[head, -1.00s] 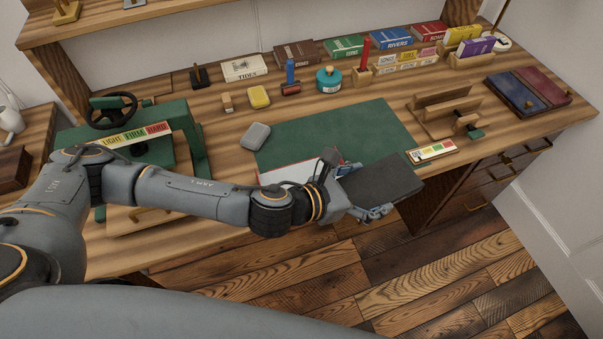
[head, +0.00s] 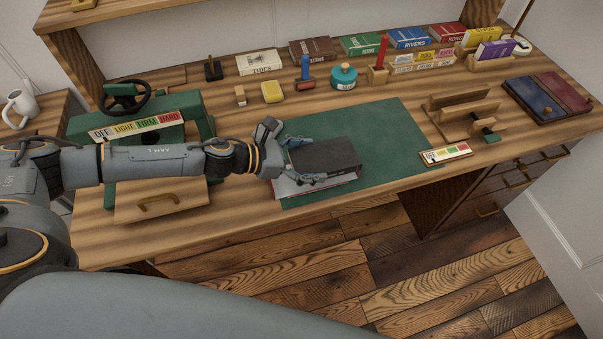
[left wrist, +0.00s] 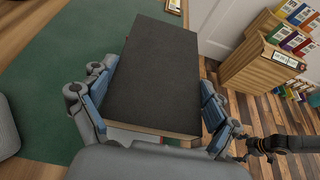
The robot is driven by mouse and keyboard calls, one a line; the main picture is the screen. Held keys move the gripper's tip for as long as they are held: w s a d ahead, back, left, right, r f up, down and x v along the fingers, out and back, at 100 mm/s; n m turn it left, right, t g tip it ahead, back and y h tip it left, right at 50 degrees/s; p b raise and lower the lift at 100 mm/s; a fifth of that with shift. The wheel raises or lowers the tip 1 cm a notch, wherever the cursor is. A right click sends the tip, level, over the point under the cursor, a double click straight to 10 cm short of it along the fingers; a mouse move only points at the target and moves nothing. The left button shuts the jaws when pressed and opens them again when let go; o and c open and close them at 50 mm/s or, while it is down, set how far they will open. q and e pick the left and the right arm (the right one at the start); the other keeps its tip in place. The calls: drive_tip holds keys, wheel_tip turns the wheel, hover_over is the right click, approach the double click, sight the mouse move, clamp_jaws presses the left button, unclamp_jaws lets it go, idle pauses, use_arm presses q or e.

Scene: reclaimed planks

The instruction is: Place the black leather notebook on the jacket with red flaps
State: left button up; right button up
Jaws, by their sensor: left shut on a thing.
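The black leather notebook (head: 325,154) lies flat in my left gripper (head: 300,162), whose fingers are shut on its two sides. It fills the middle of the left wrist view (left wrist: 160,75), between the fingers (left wrist: 155,105). The jacket with red flaps (head: 296,188) is on the front edge of the green desk mat. Its pale face and a red edge show under and in front of the notebook, which hides most of it. I cannot tell whether the two touch. A dark arm part, likely my right, shows small in the left wrist view; its jaws are unclear.
The green mat (head: 390,130) is clear to the right of the notebook. A wooden rack (head: 465,115) and a labelled dial strip (head: 446,155) stand further right. A green press (head: 190,112) is at left. Stamps, a yellow block (head: 272,92) and books line the back.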

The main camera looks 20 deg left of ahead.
use_arm(q)
drive_tip(key=shift+w+a+f, duration=0.15)
drive_tip(key=shift+a+f, duration=0.75)
drive_tip(key=shift+f, duration=0.25)
drive_tip(key=f, duration=0.3)
drive_tip(key=shift+a+f, duration=0.35)
drive_tip(key=shift+f+b, duration=0.15)
drive_tip(key=shift+b, duration=0.15)
drive_tip(key=o, duration=1.2)
